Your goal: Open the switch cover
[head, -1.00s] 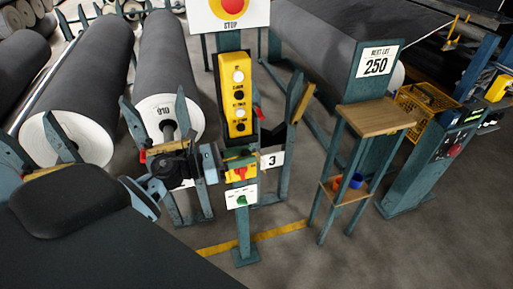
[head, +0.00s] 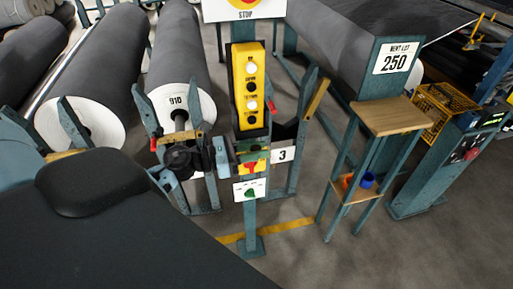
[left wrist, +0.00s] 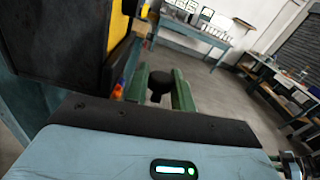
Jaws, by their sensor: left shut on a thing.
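A slim teal post (head: 248,225) stands in the middle of the head view. On it, below a tall yellow button box (head: 249,88), is a small yellow switch unit with a red part (head: 250,168). My left gripper (head: 250,148) reaches in from the left at this unit, just above the red part. In the left wrist view, its two green fingers (left wrist: 158,88) are on either side of a black round-topped knob (left wrist: 159,78). It is shut on this knob. The arm hides part of the unit, so I cannot tell how far its cover is raised. My right gripper is out of view.
A white plate with a green knob (head: 250,189) is lower on the post. A sign marked 3 (head: 283,154) is close on the right.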

